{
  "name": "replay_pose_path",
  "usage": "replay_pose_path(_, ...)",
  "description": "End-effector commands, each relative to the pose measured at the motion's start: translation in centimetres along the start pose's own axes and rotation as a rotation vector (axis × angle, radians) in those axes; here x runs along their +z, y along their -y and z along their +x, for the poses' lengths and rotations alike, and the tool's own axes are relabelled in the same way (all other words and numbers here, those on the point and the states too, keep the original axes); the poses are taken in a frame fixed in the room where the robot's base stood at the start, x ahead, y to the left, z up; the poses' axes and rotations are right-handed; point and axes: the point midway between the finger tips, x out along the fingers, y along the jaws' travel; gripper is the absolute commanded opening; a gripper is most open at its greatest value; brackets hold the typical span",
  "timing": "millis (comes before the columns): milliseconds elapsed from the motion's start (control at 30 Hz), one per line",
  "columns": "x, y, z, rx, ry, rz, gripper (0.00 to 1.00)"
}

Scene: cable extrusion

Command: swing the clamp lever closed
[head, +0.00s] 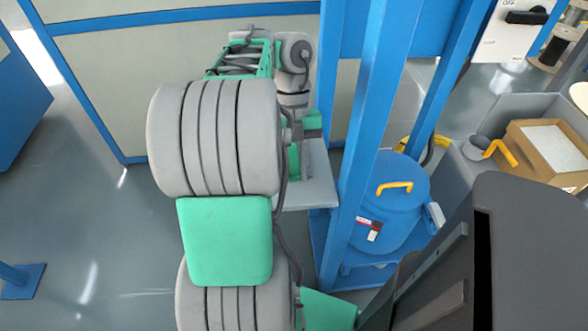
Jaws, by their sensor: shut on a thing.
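My grey and green arm fills the left middle of the head view. Its far end bends down over a small grey plate (318,190) beside a blue post. My gripper (304,142) is at that end, just above the plate and largely hidden behind my own arm links. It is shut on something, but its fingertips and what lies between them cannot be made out. I cannot pick out the clamp lever with certainty; that spot by the plate is partly covered by my arm.
Blue posts (368,130) stand right of my gripper. Behind them is a blue drum (402,205) with a yellow handle (394,187).

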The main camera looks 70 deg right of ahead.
Motion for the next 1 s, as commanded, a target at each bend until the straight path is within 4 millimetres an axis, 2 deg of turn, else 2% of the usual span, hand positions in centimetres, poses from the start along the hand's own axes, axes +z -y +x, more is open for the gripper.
replay_pose_path(233, -0.1, -0.1, 0.0, 0.001, -0.002, 0.001, 0.00)
replay_pose_path(267, -0.1, -0.1, 0.0, 0.001, -0.002, 0.001, 0.27)
replay_pose_path(500, 0.0, -0.1, 0.0, 0.000, -0.001, -0.001, 0.47)
replay_pose_path(767, 0.0, -0.1, -0.1, 0.000, -0.001, -0.002, 0.47)
replay_pose_path(867, -0.2, -0.1, -1.3, 0.000, -0.001, -0.001, 0.47)
replay_pose_path(1000, -0.3, -0.1, -4.3, -0.001, -0.002, -0.001, 0.47)
